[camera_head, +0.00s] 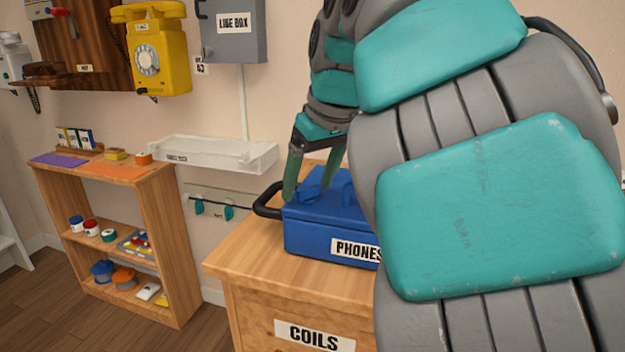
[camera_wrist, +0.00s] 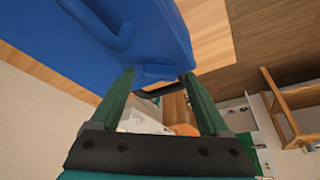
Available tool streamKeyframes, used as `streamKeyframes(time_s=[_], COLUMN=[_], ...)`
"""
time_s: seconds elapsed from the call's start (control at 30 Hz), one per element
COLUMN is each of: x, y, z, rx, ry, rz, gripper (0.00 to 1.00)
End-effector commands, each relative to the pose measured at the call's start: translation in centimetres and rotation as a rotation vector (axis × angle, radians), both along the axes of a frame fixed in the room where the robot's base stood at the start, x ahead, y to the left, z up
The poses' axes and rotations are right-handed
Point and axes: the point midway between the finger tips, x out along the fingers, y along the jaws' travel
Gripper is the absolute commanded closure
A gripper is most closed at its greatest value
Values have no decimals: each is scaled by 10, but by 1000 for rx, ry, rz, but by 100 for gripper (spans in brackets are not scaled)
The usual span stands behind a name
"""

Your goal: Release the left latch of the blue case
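The blue case (camera_head: 330,228), labelled PHONES, sits on a wooden cabinet (camera_head: 250,262); its right part is hidden behind my arm. The case (camera_wrist: 150,40) fills the upper left of the wrist view. My gripper (camera_head: 309,189) points down at the left part of the case's top. Its fingers are apart, with nothing seen clamped. In the wrist view a small blue block, which looks like the left latch (camera_wrist: 158,72), lies between the fingertips of my gripper (camera_wrist: 157,77). I cannot tell whether the fingers touch it. A black handle (camera_head: 266,200) sticks out from the case's left end.
A clear tray (camera_head: 215,155) is on the wall behind, left of the case. A yellow phone (camera_head: 155,55) and a grey line box (camera_head: 232,40) hang above. A wooden shelf (camera_head: 160,225) with small items stands left. My arm covers the right of the head view.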

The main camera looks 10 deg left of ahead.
Motion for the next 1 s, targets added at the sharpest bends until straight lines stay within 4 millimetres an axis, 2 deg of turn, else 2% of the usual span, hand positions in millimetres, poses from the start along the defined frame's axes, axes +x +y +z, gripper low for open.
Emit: streamKeyframes(time_s=[0.07,0.67,1.0], x=[0,0,1], y=[0,0,0], z=[0,0,-4], rx=[0,0,2], ry=[0,0,3], rz=[0,0,41], gripper=[31,98,100])
